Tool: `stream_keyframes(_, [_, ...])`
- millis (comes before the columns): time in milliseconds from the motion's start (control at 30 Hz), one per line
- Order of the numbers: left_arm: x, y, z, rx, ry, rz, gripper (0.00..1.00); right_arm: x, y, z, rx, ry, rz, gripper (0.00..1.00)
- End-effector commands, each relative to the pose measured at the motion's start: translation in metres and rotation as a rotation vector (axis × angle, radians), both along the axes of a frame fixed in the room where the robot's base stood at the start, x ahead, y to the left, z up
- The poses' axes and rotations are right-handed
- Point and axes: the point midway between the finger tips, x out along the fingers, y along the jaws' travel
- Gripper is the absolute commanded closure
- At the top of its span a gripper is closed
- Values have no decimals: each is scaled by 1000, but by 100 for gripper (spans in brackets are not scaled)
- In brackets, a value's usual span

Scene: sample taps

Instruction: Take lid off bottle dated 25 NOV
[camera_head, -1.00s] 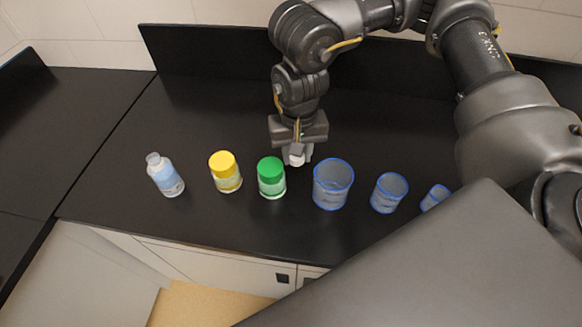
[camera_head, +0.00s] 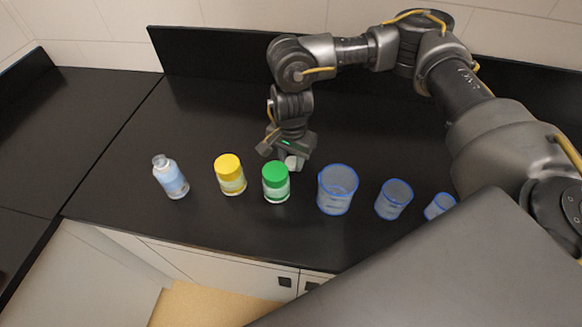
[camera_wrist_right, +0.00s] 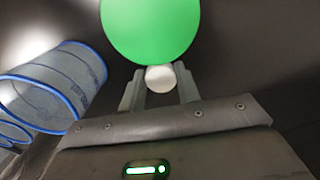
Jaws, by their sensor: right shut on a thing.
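A clear bottle with a pale blue label (camera_head: 172,180) stands upright at the left of the black counter. I can read no date on it. My right gripper (camera_head: 291,164) is low over the counter, just behind the green-lidded jar (camera_head: 276,186). It is shut on a small white cap (camera_head: 292,162), well to the right of the bottle. In the right wrist view the white cap (camera_wrist_right: 160,78) sits between the fingertips, with the round green lid (camera_wrist_right: 150,28) beyond it. A yellow-lidded jar (camera_head: 230,176) stands between the bottle and the green-lidded jar. My left gripper is not in view.
A large blue-rimmed beaker (camera_head: 337,192), a medium one (camera_head: 393,201) and a small one (camera_head: 440,207) stand to the right of the jars. The black counter (camera_head: 205,120) is clear behind the bottle and jars. A raised black back edge runs along the wall.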

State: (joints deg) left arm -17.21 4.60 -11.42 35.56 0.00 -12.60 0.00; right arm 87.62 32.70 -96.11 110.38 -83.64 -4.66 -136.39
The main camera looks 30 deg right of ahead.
Motion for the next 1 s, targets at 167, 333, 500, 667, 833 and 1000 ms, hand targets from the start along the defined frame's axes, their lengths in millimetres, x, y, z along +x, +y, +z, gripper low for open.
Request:
stream_keyframes(167, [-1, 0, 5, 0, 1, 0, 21, -2, 0, -22, 0, 6, -2, 95])
stream_keyframes(333, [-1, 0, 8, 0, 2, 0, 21, -1, 0, -40, -1, 2, -1, 95])
stream_keyframes(500, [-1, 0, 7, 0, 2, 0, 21, 0, 0, -41, -1, -1, 2, 95])
stream_keyframes(667, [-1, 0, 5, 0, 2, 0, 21, 0, 0, -43, -1, -1, 2, 95])
stream_keyframes(833, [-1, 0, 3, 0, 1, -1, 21, 0, 0, -44, -1, -1, 1, 58])
stream_keyframes(1000, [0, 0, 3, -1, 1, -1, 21, 0, 0, -44, -1, 0, 1, 46])
